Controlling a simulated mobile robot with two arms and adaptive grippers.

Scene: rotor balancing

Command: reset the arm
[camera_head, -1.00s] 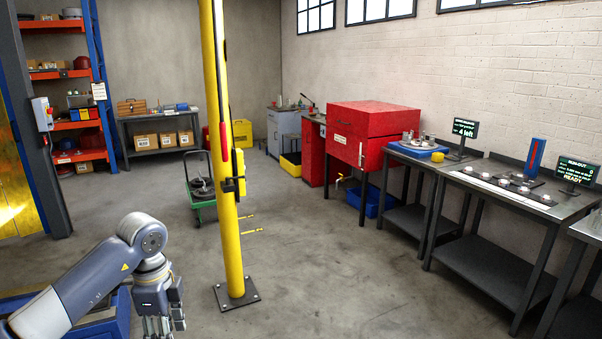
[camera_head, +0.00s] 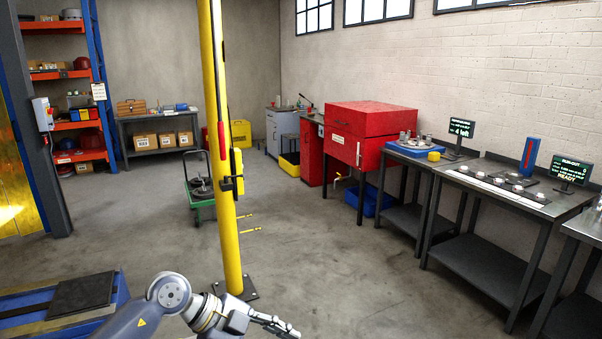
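My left arm comes in from the bottom left of the head view. Its gripper (camera_head: 284,328) points to the right, low in the picture, in front of the foot of the yellow post. The gripper is small and seen side-on, so I cannot tell whether its fingers are open or shut. I see nothing held in it. My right arm and gripper are not in view.
A yellow post (camera_head: 222,150) stands on a dark floor plate beyond my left arm. A blue bench with a dark plate (camera_head: 82,294) is at the lower left. A green cart (camera_head: 203,205), red cabinet (camera_head: 372,125) and workbenches (camera_head: 560,208) stand farther off. Middle floor is clear.

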